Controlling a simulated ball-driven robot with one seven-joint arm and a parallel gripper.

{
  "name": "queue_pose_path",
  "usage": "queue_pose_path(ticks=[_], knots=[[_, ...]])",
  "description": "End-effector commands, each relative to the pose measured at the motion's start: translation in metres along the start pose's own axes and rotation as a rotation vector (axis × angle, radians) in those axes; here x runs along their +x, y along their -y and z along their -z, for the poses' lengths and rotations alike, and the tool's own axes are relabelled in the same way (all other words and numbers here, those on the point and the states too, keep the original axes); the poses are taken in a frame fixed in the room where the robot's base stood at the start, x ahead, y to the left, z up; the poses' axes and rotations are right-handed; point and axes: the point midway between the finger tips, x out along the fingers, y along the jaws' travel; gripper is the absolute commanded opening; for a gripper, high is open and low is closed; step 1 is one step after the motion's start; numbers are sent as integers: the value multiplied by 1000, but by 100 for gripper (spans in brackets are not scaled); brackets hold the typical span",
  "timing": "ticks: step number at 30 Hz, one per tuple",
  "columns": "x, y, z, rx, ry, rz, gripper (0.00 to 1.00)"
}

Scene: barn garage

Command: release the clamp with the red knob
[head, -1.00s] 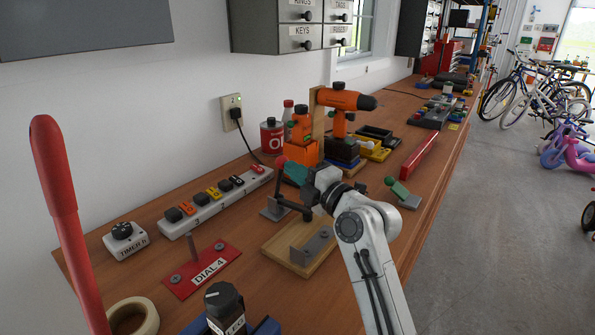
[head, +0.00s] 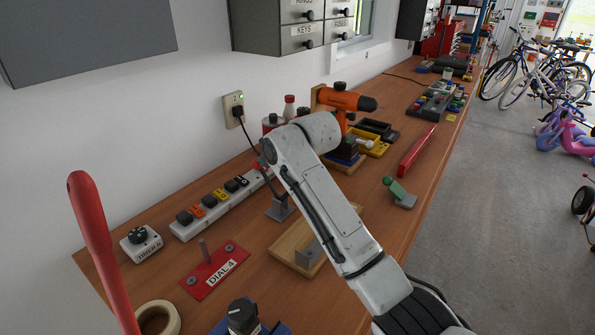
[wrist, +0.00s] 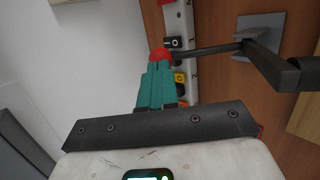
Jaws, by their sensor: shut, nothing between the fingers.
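The clamp has a grey base plate (head: 280,207) on the workbench and a thin dark lever ending in a red knob (head: 257,163). In the head view the lever leans left from the base. The wrist view shows the red knob (wrist: 160,55) at the tips of my gripper (wrist: 158,68), touching or nearly so, and the lever running right to the base plate (wrist: 262,32). My gripper's teal fingers are shut and empty. In the head view my arm hides the gripper and part of the clamp. The clamp's thick dark bar (wrist: 287,72) points right in the wrist view; its height is unclear.
A power strip (head: 222,213) lies left of the clamp. A wooden board with a grey bracket (head: 308,255) lies in front. A green-knobbed lever (head: 389,183) and an orange drill (head: 345,100) stand to the right and behind. A red DIAL 4 plate (head: 214,270) is near left.

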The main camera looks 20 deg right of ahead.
Motion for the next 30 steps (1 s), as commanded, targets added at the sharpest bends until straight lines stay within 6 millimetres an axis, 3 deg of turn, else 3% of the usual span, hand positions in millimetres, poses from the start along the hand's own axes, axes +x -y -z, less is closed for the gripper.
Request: queue_pose_path(ticks=[30], knots=[[10,-3,5,0,-4,-7,0]])
